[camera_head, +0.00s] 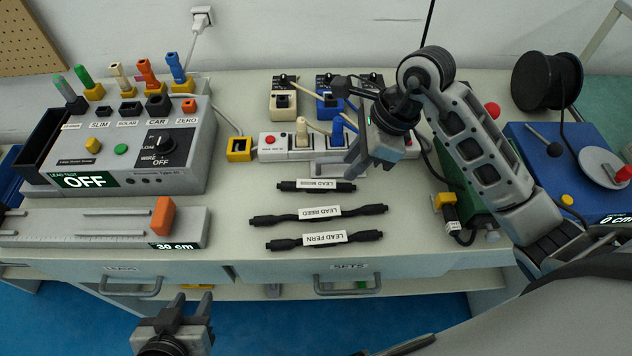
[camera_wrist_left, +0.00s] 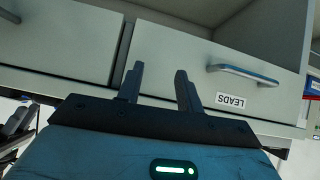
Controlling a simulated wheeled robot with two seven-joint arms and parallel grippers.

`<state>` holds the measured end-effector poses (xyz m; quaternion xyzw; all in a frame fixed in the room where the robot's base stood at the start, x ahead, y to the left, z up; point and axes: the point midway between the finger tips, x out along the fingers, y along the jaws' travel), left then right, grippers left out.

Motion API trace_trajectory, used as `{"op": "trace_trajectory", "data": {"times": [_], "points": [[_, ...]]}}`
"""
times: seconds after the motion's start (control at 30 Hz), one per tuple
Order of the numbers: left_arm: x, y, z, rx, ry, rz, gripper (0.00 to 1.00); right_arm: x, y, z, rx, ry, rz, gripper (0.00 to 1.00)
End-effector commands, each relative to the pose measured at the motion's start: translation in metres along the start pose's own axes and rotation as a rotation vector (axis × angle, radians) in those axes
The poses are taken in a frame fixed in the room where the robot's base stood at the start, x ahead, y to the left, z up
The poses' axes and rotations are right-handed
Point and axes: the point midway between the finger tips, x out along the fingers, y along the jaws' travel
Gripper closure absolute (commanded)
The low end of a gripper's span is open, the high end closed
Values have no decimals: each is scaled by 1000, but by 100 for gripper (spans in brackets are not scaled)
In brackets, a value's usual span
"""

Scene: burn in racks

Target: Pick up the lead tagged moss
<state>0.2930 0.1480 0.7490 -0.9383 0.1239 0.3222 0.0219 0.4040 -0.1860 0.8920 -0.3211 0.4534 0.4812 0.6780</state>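The lead tagged moss (camera_head: 316,185) is a short black lead with a white tag, printed upside down. It lies on the bench top, the farthest of three leads. My right gripper (camera_head: 356,162) is above the bench, just beyond and to the right of this lead's right end. Its fingers point down and look apart, with nothing seen between them. My left gripper (camera_head: 192,304) is low in front of the bench, open and empty. In the left wrist view its two fingers (camera_wrist_left: 158,88) are apart before the drawer fronts.
Lead reed (camera_head: 318,212) and lead fern (camera_head: 323,239) lie nearer the front edge. A grey tester (camera_head: 130,155) showing OFF and a 30 cm gauge (camera_head: 105,228) stand left. A power strip (camera_head: 272,146) lies behind. A blue reel device (camera_head: 560,160) stands right.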

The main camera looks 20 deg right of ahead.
Motion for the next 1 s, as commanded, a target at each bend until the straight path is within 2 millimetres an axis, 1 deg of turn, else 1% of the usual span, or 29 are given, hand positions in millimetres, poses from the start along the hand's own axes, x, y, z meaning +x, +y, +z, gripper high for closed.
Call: {"op": "trace_trajectory", "data": {"times": [0.03, 0.27, 0.43, 0.53, 0.63, 0.83, 0.87, 0.9, 0.93, 1.0], "points": [[0, 0, 0, 0, 0, 0, 64, 6, 1, 0, 2, 0, 3, 76], [0, -1, -5, 2, 6, -1, 64, 21, 1, 3, 1, -2, 3, 76], [-2, -2, -13, 5, 14, -4, 64, 46, 3, 10, 2, -3, 6, 76], [0, -2, -12, 4, 15, -6, 64, 60, 2, 8, 2, -1, 3, 76], [0, -2, -12, 3, 15, -7, 64, 66, 2, 8, 1, 0, 0, 76], [0, -2, -12, 1, 15, -7, 64, 66, 2, 7, 0, 1, -1, 76], [0, -2, -12, 1, 15, -7, 64, 66, 2, 7, 0, 1, -1, 79], [0, -2, -12, 1, 15, -7, 64, 66, 2, 7, 0, 1, -1, 90], [0, -2, -11, 1, 15, -7, 64, 66, 2, 7, 0, 1, -1, 99], [0, -2, -11, 1, 14, -7, 64, 66, 2, 8, 0, 1, -1, 100]]}}
